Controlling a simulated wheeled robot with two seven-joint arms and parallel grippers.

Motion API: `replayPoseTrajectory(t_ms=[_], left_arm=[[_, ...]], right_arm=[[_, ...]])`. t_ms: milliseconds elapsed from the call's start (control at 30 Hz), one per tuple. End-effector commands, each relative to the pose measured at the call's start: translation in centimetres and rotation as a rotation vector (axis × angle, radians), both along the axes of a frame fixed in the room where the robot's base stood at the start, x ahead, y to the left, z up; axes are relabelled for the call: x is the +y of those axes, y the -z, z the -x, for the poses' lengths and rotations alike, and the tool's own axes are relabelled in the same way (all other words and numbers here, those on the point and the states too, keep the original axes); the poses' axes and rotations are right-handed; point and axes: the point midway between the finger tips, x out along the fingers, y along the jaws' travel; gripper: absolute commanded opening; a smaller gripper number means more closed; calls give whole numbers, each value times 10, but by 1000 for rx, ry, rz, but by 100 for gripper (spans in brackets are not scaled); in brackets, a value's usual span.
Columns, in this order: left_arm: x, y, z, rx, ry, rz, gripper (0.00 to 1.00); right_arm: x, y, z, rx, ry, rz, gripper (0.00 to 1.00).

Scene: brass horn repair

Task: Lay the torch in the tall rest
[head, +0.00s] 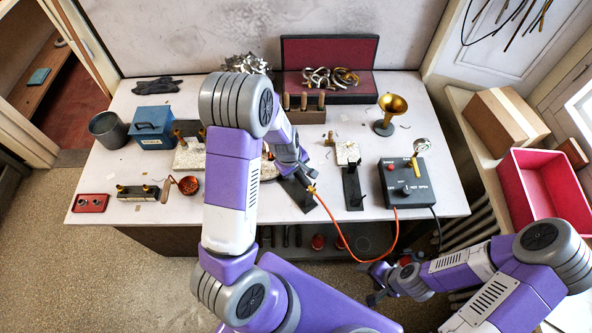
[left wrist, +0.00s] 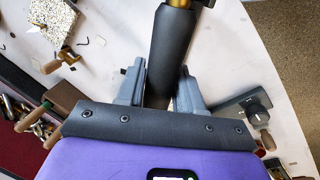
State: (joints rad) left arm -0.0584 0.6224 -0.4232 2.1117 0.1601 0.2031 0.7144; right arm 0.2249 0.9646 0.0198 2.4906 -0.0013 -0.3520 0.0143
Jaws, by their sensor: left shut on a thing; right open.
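The torch (head: 312,189) has a brass end and an orange hose in the head view. Its dark cylindrical handle (left wrist: 173,60) runs up between my fingers in the left wrist view. My left gripper (head: 300,172) is shut on it, above the table's front middle. A black rest (head: 353,194) with upright posts stands right of it. Another black base (head: 298,194) lies under the gripper, partly hidden. A dark base with a post (left wrist: 240,105) shows beside the fingers in the left wrist view. I cannot tell which rest is taller. My right gripper (head: 380,284) is open and empty, off the table front.
A black control box (head: 405,184) with a gauge stands right of the rests; the orange hose (head: 345,236) loops over the front edge.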

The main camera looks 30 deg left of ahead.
Motion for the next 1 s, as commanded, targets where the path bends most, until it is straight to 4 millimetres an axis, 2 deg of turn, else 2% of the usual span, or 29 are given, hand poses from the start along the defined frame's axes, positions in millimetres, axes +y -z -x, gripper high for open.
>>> replayPoseTrajectory(t_ms=[833,867,1000], left_arm=[[-1,1,0,-1,0,-1,6],[-1,1,0,-1,0,-1,41],[-1,1,0,-1,0,-1,62]], right_arm=[[0,1,0,0,0,0,75],[0,1,0,0,0,0,75],[0,1,0,0,0,0,75]])
